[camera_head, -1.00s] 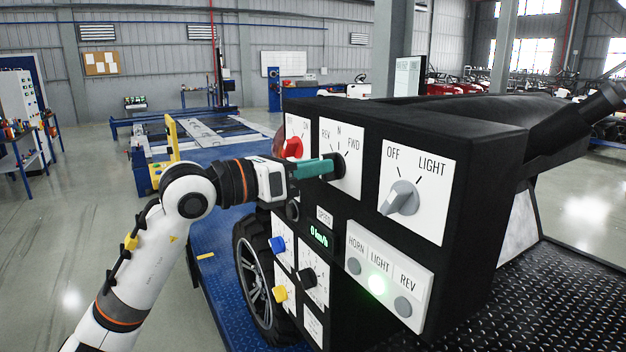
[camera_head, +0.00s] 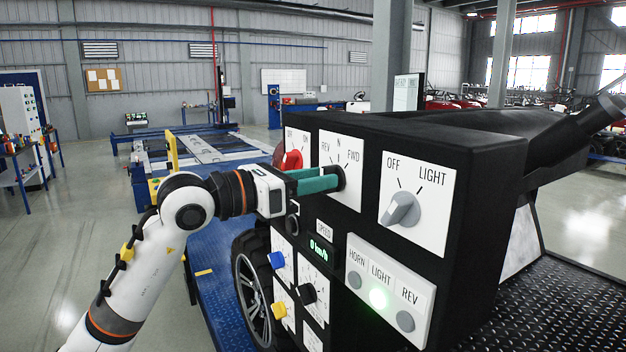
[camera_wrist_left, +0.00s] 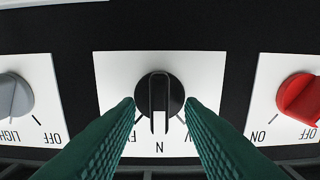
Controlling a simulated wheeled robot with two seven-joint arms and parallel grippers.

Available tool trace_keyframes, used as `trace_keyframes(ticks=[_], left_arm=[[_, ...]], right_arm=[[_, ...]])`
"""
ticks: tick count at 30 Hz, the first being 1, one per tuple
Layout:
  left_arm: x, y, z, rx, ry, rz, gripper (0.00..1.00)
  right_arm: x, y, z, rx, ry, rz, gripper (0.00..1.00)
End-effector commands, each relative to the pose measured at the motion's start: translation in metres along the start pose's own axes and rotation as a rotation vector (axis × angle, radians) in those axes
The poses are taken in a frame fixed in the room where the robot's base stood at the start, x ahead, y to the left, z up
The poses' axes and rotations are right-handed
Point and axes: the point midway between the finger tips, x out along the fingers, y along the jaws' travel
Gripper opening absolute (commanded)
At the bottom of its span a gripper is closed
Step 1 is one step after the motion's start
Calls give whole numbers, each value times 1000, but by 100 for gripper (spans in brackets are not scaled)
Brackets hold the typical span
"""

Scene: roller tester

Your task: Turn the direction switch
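The direction switch (camera_head: 341,177) is a round black knob on a white plate marked REV, N and FWD, on the black console's front. In the left wrist view the knob (camera_wrist_left: 160,95) has a raised bar with a pale outline, lined up with N. My left gripper (camera_head: 333,179) is at the knob, its teal fingers partly hiding it. In the left wrist view the fingers (camera_wrist_left: 160,106) stand on either side of the knob, open, with the bar between them and clear of both. Whether a fingertip touches the knob's rim I cannot tell. My right gripper is not in view.
A red OFF/ON knob (camera_head: 292,160) is left of the direction switch, close behind my left gripper. A grey light knob (camera_head: 402,209) is on its right. Below are a speed display (camera_head: 321,250), a button plate (camera_head: 389,291) and several small coloured knobs.

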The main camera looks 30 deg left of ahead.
Motion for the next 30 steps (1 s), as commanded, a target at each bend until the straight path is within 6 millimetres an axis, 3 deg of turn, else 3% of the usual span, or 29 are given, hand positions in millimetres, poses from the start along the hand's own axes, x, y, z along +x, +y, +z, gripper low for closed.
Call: trace_keyframes(ticks=[11, 24, 30], left_arm=[[-9, 0, 3, 1, 0, -1, 35], [-95, -1, 6, 2, -1, -3, 35], [-117, 0, 3, 0, 0, -1, 35]], right_arm=[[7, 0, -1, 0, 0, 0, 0], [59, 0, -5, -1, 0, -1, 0], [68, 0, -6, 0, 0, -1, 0]])
